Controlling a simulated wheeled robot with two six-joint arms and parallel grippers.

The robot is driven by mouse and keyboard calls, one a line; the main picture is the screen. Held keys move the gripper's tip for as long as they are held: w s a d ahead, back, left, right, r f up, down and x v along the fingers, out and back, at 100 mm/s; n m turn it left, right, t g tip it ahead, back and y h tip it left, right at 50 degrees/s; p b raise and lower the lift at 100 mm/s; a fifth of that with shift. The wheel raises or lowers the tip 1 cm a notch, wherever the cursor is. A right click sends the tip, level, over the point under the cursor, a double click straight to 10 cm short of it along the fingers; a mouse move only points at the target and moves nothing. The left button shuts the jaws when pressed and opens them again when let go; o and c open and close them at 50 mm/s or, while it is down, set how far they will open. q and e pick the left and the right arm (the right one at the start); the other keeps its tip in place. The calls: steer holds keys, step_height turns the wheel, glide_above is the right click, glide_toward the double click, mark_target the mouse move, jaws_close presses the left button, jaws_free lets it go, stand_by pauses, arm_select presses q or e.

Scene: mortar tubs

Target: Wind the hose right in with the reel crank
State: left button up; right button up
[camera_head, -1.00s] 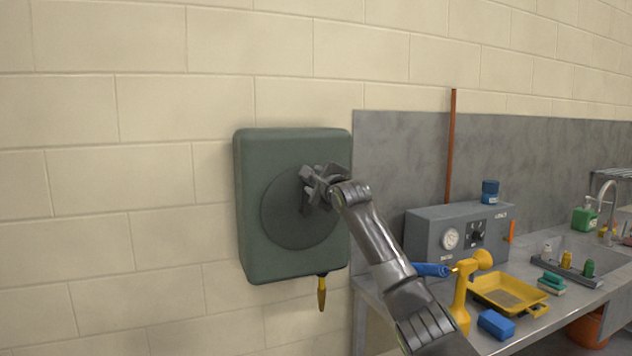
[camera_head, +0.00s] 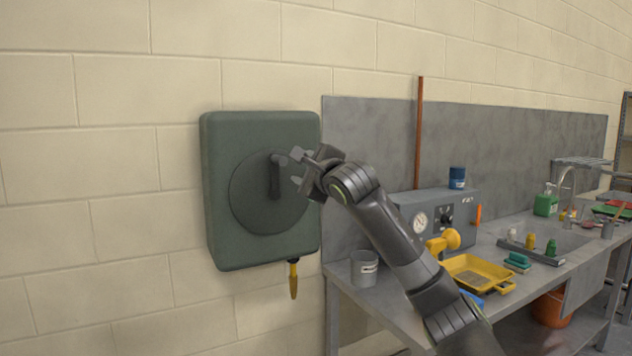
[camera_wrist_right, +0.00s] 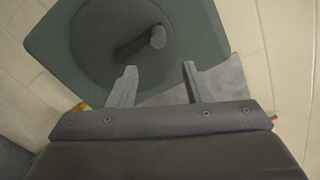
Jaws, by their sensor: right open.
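The hose reel (camera_head: 225,135) is a dark green box on the wall, left of centre in the head view, with a round disc (camera_head: 258,213) on its front. The dark crank (camera_head: 274,178) stands out from the disc, its arm near vertical; in the right wrist view the crank (camera_wrist_right: 139,43) lies beyond the fingertips. My right gripper (camera_head: 299,166) is open and empty, just right of the crank and apart from it; its two fingers (camera_wrist_right: 158,76) show in the wrist view. A yellow hose end (camera_head: 293,280) hangs under the box, close to its underside. My left gripper is out of view.
A grey bench (camera_head: 350,289) runs along the wall to the right. On it stand a metal cup (camera_head: 364,269), a gauge box (camera_head: 440,216), a yellow sprayer (camera_head: 443,242) and a yellow tray (camera_head: 500,286). The wall left of the reel is clear.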

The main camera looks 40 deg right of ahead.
steer(key=b+v, duration=0.1)
steer(key=v, duration=0.4)
steer(key=shift+s, duration=0.15)
stand_by(0.3)
